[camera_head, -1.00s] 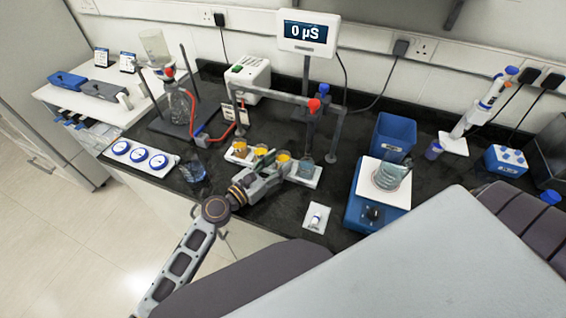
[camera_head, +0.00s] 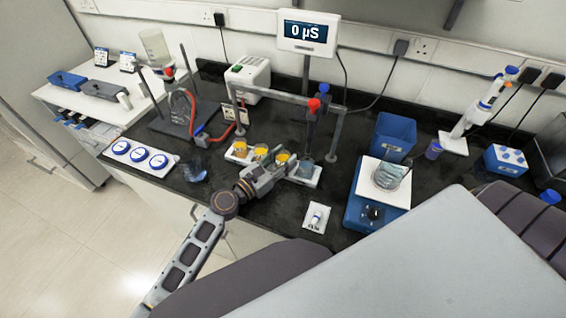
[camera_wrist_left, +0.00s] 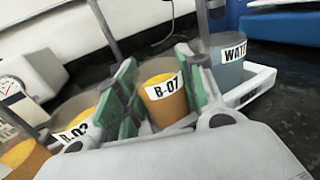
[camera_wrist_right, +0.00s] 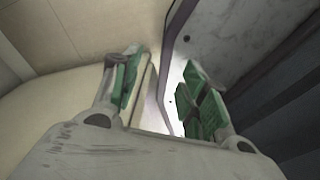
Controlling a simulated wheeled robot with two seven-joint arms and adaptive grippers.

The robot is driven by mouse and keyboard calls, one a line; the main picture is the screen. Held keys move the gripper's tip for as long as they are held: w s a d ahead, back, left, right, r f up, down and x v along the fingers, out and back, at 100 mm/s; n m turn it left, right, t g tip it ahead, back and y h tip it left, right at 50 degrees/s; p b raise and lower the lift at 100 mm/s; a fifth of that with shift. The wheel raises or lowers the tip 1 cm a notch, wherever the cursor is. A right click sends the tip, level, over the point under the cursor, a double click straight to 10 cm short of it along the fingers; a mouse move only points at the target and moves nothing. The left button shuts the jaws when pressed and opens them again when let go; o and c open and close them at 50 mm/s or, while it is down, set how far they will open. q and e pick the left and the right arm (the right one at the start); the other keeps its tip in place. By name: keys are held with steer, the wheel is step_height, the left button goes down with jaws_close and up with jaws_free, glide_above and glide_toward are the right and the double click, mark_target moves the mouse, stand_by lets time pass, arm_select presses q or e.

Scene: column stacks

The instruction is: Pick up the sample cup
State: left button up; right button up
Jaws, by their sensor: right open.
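Several sample cups stand in a row on a white rack (camera_head: 313,182) in the head view. The orange-yellow cup labelled B-07 (camera_wrist_left: 165,105) is in the middle of the left wrist view; it appears to be the third cup (camera_head: 283,157) in the head view. My left gripper (camera_wrist_left: 155,75) is open, with its green-padded fingers on either side of B-07; contact cannot be told. Another orange-yellow cup (camera_wrist_left: 78,118) is left of the fingers, its label partly hidden. The grey-blue water cup (camera_wrist_left: 226,72) stands to the right. My right gripper (camera_wrist_right: 163,78) is open and empty.
A small vial on a white pad (camera_head: 316,217) and a blue scale (camera_head: 375,215) are right.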

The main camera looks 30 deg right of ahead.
arm_select(q)
steer(key=shift+c, duration=0.9)
steer(key=shift+r, duration=0.1)
steer(key=shift+r+p, duration=0.45)
steer(key=shift+r, duration=0.2)
step_height(320, 180, up, 4)
steer(key=shift+f+p, duration=0.15)
steer(key=shift+p, duration=0.85)
steer(key=shift+r+p, duration=1.2)
steer(key=shift+r, duration=1.2)
arm_select(e)
steer(key=shift+s+a+r, duration=0.15)
steer(key=shift+r, duration=0.75)
steer(key=shift+s+a+r, duration=0.1)
steer(key=shift+a+r, duration=0.1)
steer(key=shift+r, duration=0.7)
steer(key=shift+s+a+r, duration=0.15)
steer(key=shift+r, duration=0.75)
steer(key=shift+w+a, duration=0.1)
steer(key=shift+a, duration=0.1)
